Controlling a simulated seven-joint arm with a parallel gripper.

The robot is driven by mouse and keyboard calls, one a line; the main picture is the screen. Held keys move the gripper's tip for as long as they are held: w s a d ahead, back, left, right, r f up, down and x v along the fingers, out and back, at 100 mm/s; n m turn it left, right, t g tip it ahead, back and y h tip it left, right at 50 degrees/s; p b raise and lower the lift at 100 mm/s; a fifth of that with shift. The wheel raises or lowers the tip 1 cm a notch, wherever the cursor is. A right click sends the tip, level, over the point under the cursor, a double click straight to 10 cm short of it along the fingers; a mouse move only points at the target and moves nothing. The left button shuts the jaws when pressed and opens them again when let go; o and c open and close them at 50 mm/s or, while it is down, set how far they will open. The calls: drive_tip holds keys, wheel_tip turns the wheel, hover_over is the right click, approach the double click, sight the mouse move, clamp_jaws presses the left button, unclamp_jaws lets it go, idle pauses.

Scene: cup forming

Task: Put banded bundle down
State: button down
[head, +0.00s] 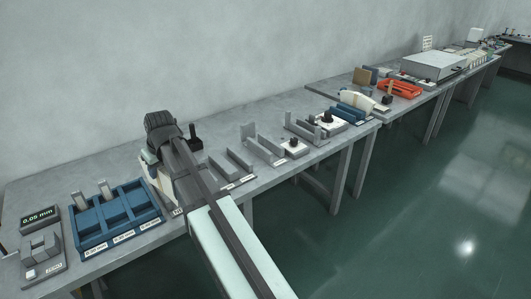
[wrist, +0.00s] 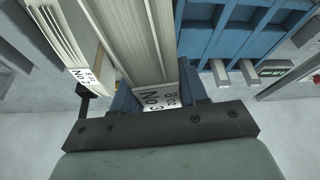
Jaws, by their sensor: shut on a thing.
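In the wrist view the banded bundle (wrist: 128,42) is a pale, striped stack with a white label (wrist: 163,98) reading 8 oz and No 3. My gripper (wrist: 158,103) is shut on its labelled end, with a blue-sided finger on each side. The far end of the bundle runs out of the top of the picture, so its underside and what it rests on are hidden. In the head view my gripper (head: 160,152) is low over the near bench, right of the blue tray, and my arm hides most of the bundle there.
A second pale labelled stack (wrist: 66,35) stands close beside the held bundle in the wrist view. The blue compartment tray (head: 128,232) is left of my gripper. Grey fixtures (head: 232,163) stand to the right. Bare bench (head: 75,178) shows behind the tray.

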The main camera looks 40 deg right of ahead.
drive_tip(key=w+d+r+n+y, duration=0.1)
drive_tip(key=w+d+r+n, duration=0.15)
drive_tip(key=w, duration=0.65)
drive_tip(key=w+d+r+n, duration=0.1)
drive_tip(key=w+d+r, duration=0.3)
drive_tip(key=w, duration=0.5)
drive_tip(key=s+d+f+m+h, duration=0.1)
drive_tip(key=s+d+f+m, duration=0.15)
drive_tip(key=d, duration=1.15)
drive_tip(key=s+d+f+m, duration=0.1)
drive_tip(key=s+d, duration=0.3)
drive_tip(key=d, duration=1)
drive_tip(key=s+d+f+m+h, duration=0.1)
drive_tip(key=s+d+f+m, duration=0.15)
drive_tip(key=d, duration=1.15)
wheel_tip(320, 180, down, 9)
drive_tip(key=shift+s+r, duration=0.15)
drive_tip(key=shift+s, duration=0.2)
drive_tip(key=shift+d, duration=0.1)
drive_tip(key=c, duration=0.6)
unclamp_jaws()
